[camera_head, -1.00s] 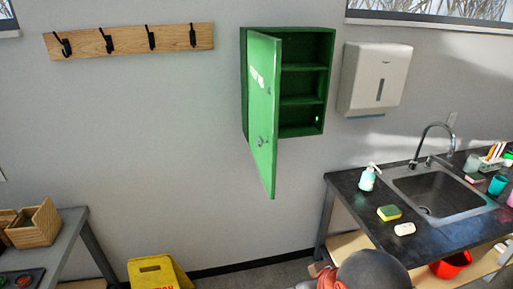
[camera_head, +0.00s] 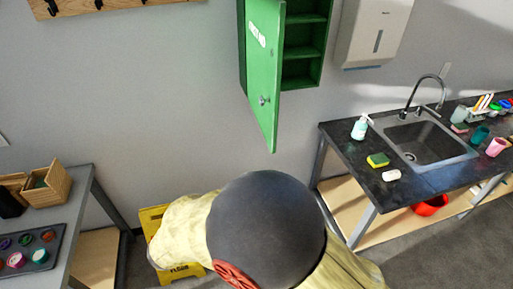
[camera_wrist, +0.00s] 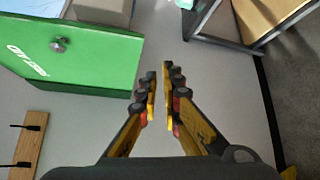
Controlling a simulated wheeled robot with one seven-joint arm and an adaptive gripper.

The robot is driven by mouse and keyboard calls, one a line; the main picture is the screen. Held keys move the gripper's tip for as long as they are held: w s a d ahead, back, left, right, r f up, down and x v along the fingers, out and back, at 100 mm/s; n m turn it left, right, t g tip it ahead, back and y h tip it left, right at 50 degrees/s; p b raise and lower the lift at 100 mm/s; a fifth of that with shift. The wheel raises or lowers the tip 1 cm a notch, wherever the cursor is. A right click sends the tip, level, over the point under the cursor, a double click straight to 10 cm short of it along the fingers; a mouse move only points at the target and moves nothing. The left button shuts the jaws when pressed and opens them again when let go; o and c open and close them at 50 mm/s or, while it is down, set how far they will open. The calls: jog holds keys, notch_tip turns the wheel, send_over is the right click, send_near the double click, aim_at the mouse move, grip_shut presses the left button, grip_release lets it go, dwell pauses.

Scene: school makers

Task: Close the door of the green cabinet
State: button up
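The green cabinet (camera_head: 304,88) is on the wall at the top of the head view, its top cut off. Its door (camera_head: 264,75) stands open, swung out toward me, with a white label and a small metal knob (camera_head: 263,100). The shelves inside show to the right of the door. In the wrist view the door (camera_wrist: 95,55) and its knob (camera_wrist: 58,44) are at upper left. My gripper (camera_wrist: 159,75) is slightly open, with a narrow gap between the fingertips and nothing between them. It appears right of the door's edge there, apart from it. The head view does not show my fingers.
A sink counter (camera_head: 350,148) stands at right, with a soap bottle (camera_head: 360,127) and sponge (camera_head: 378,160). A paper dispenser (camera_head: 372,35) hangs beside the cabinet. A side table (camera_head: 75,190) is at left. A yellow floor sign (camera_head: 152,217) stands behind my arm.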

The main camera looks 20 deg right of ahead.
jog(key=r, duration=0.1)
jog(key=w+a+r+m+t, duration=0.1)
jog(key=r, duration=0.1)
jog(key=w+r+t, duration=0.1)
jog(key=shift+a+r+m+h, duration=0.15)
jog(key=shift+r+m+h, duration=0.25)
grip_shut()
jog(key=b, duration=0.1)
send_near(269, 140)
jog(key=w+a+x, duration=0.1)
jog(key=x, duration=0.3)
jog(key=shift+s+d+m, duration=0.2)
jog(key=shift+d+m, duration=0.1)
jog(key=shift+d, duration=0.35)
jog(key=shift+d, duration=0.1)
